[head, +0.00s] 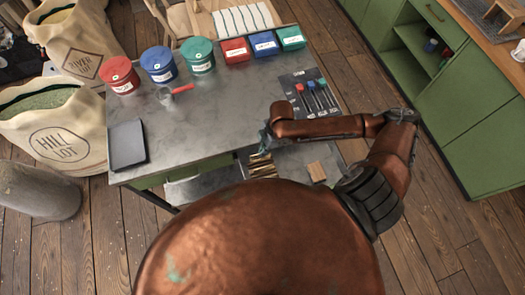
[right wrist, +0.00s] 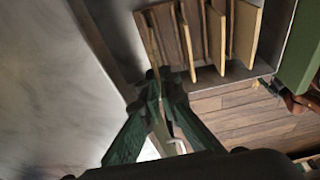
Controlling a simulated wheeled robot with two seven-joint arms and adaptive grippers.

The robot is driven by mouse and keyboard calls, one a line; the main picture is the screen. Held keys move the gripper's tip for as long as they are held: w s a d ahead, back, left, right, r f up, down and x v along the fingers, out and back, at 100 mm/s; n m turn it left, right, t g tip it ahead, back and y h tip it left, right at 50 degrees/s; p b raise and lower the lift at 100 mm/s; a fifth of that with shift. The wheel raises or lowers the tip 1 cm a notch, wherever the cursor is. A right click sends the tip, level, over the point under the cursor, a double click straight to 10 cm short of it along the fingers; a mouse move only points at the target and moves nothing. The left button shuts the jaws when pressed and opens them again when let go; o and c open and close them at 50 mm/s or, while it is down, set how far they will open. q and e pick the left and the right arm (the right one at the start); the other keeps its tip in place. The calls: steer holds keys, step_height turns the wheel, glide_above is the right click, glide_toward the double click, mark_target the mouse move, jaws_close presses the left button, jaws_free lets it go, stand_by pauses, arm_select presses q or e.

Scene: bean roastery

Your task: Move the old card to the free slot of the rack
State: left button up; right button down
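The wooden rack (head: 262,166) stands at the table's front edge, below my right forearm in the head view. In the right wrist view the rack (right wrist: 218,62) fills the top, with several thin tan cards standing edge-on between dark gaps. My right gripper (right wrist: 160,82) points at the rack's left end. Its green fingers close together at the tips on a thin card (right wrist: 159,118), seen edge-on, in line with the leftmost slot. No marking shows that tells the old card from the others. In the head view my arm mostly hides this gripper (head: 265,136). My left gripper is out of view.
A small wooden block (head: 316,172) lies right of the rack. A dark board (head: 299,94) with several coloured tools is behind my forearm. Tins, boxes, a red-handled scoop (head: 176,91) and a dark tray (head: 127,146) stand farther off. The table's middle is clear.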

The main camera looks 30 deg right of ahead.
steer(key=shift+f+p, duration=0.25)
steer(key=shift+p, duration=0.1)
stand_by(0.6)
steer(key=shift+f+b, duration=0.3)
steer(key=shift+f, duration=1.5)
stand_by(0.8)
steer(key=c, duration=2.1)
jaws_free()
steer(key=shift+r, duration=0.1)
steer(key=v, duration=1.1)
steer(key=shift+d+r, duration=0.1)
steer(key=shift+r, duration=0.25)
